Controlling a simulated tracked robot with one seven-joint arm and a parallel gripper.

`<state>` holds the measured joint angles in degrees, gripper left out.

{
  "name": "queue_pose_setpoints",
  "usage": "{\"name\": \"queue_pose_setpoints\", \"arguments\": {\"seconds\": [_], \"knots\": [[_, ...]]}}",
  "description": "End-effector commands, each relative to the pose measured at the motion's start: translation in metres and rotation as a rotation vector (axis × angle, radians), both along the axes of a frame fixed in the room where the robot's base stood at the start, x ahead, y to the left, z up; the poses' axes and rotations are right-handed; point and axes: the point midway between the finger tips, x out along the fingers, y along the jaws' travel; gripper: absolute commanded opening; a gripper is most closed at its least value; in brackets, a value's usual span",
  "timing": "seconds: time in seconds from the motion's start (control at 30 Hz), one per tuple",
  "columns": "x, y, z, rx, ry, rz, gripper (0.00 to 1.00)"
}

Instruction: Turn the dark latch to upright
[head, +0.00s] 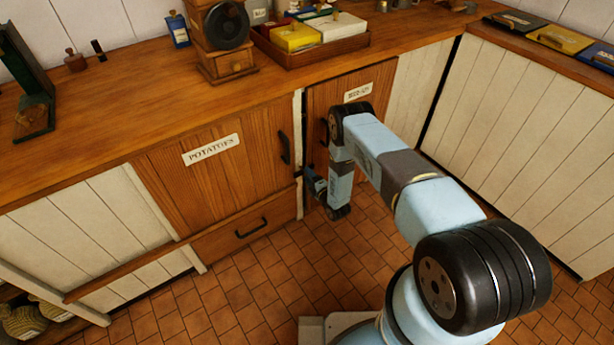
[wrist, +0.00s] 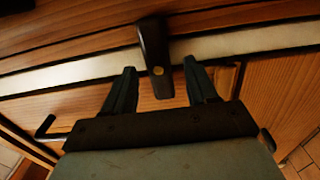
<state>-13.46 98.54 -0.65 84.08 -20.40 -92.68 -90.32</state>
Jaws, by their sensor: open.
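The dark latch (wrist: 152,45) shows in the wrist view as a short dark bar with a brass pin. It lies across the pale strip (wrist: 80,76) between two wooden panels, so it is lying crosswise rather than along the strip. My gripper (wrist: 160,67) is open, with one finger on each side of the latch and a visible gap to both. The latch's near end reaches between the fingers. In the head view my gripper (head: 314,183) is low at the cupboard front, beside the pale strip (head: 298,140); I cannot make out the latch clearly there.
The POTATOES door (head: 205,180) with a dark handle (head: 284,147) is left of my gripper, above a drawer (head: 240,232). Another labelled wooden door (head: 335,92) is partly behind my arm. The counter (head: 130,90) holds a grinder (head: 225,65) and a tray (head: 340,48). The tiled floor (head: 240,290) is open.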

Motion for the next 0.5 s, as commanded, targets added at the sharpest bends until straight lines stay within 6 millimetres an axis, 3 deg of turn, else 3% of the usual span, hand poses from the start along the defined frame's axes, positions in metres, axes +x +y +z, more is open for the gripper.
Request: {"name": "queue_pose_setpoints", "arguments": {"seconds": [0.47, 0.5], "knots": [[0.0094, 0.0067, 0.0, 0.0, 0.0, 0.0, 0.57], [0.0093, 0.0068, 0.0, 0.0, 0.0, 0.0, 0.54]]}}
